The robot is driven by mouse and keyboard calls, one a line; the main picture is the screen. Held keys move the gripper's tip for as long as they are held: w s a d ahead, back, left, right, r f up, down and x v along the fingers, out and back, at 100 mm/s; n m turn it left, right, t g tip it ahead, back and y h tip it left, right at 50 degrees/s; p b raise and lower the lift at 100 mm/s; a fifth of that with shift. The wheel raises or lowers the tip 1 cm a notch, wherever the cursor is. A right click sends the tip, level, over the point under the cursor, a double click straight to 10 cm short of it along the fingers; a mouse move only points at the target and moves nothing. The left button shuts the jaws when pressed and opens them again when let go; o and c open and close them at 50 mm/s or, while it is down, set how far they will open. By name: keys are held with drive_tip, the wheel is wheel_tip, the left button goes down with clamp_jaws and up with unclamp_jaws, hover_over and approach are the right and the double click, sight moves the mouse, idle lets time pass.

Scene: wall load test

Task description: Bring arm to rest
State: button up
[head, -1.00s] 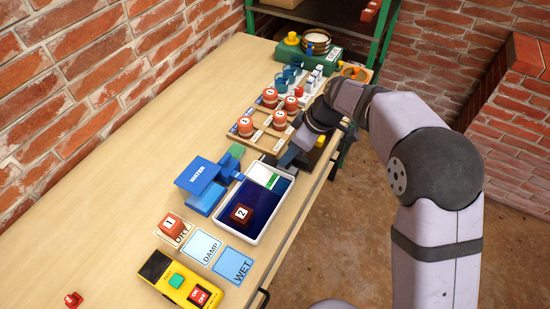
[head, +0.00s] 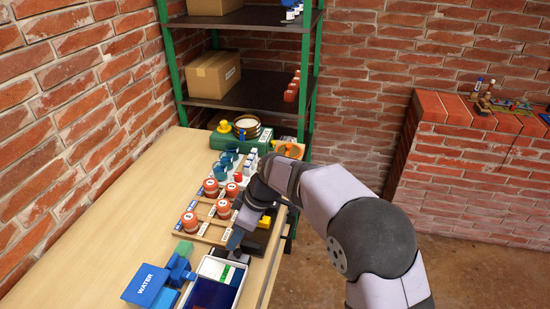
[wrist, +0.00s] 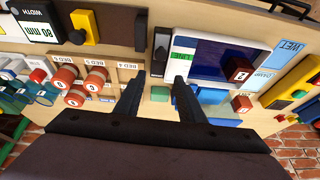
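My gripper (wrist: 160,92) is open and empty in the wrist view, with its two dark fingers apart. In the head view it is above the bench between the wooden rack and the blue-lined tray, partly hidden by my arm. The white-rimmed tray (wrist: 262,58) holds dark blue liquid and a red block marked 2 (wrist: 238,70). A second red block (wrist: 242,103) lies outside the tray in the wrist view. Several round red weights (head: 211,187) sit in the wooden rack (head: 220,238).
The blue WATER device (head: 148,284) stands left of the tray. A green case (head: 240,137), blue cups (head: 226,160) and shelving (head: 245,94) are at the back. A brick ledge (head: 470,140) is at the right. The bench's left side (head: 100,235) is bare.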

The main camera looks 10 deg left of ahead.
drive_tip(key=m, duration=0.2)
drive_tip(key=shift+w+m, duration=0.15)
drive_tip(key=shift+m, duration=0.25)
drive_tip(key=shift+w+d+f+m, duration=0.1)
drive_tip(key=shift+w+m, duration=0.1)
drive_tip(key=shift+m, duration=0.5)
drive_tip(key=s+d+f+m+h, duration=0.1)
drive_tip(key=d+f, duration=0.1)
drive_tip(key=s+d+f+m, duration=0.2)
drive_tip(key=f, duration=0.1)
drive_tip(key=s+d+f+m+h, duration=0.1)
drive_tip(key=s+d+f, duration=0.1)
drive_tip(key=d, duration=0.1)
drive_tip(key=shift+d+f+m+h, duration=0.1)
drive_tip(key=shift+f+m+h, duration=0.1)
drive_tip(key=shift+m+h, duration=0.15)
drive_tip(key=s+d+r+m+h+p, duration=0.1)
drive_tip(key=s+d+m, duration=0.1)
drive_tip(key=s+d, duration=0.45)
drive_tip(key=s+d+r+m+g+h, duration=0.1)
drive_tip(key=s+d+m, duration=0.15)
drive_tip(key=d, duration=0.75)
drive_tip(key=s+d+r+m+p, duration=0.1)
drive_tip(key=s+d, duration=0.5)
drive_tip(key=d, duration=0.3)
drive_tip(key=w+d+r+m+t, duration=0.1)
drive_tip(key=w+d+r+m, duration=0.2)
drive_tip(key=d, duration=0.2)
drive_tip(key=shift+r, duration=0.4)
